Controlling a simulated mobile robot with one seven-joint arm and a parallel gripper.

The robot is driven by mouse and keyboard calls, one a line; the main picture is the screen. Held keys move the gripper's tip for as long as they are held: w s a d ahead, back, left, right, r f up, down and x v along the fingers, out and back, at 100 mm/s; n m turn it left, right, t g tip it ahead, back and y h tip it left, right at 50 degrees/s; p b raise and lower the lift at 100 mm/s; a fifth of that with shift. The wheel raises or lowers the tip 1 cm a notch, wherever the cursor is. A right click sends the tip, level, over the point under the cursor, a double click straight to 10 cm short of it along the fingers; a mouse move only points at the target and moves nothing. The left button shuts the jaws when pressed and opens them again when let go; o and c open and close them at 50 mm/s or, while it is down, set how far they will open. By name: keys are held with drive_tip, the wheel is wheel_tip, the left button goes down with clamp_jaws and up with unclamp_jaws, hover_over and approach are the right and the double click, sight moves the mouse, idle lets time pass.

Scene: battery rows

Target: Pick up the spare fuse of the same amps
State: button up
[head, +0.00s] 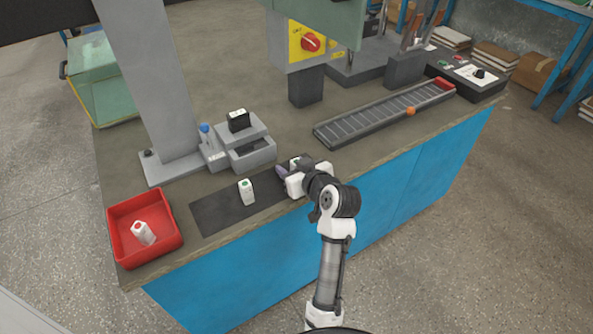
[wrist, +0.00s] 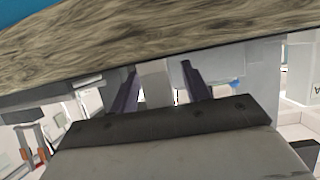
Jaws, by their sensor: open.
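A white block-shaped fuse with a green mark (head: 246,191) stands upright on the dark mat (head: 215,212). Another white piece with a dark green top (head: 296,161) shows just behind my gripper at the mat's right end, partly hidden. My gripper (head: 284,172) is open, low over the mat's right end. In the wrist view my two dark fingers (wrist: 160,68) are apart, with a pale grey block (wrist: 155,85) seen between them; I cannot tell whether it touches them. Amp markings are too small to read.
A grey holder (head: 254,156) with a black block (head: 238,120) stands behind the mat, beside a grey column (head: 150,90). A roller conveyor (head: 370,118) with an orange ball (head: 410,112) lies to the right. The bench's front edge runs close under my arm.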

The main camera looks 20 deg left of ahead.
clamp_jaws()
idle(0.3)
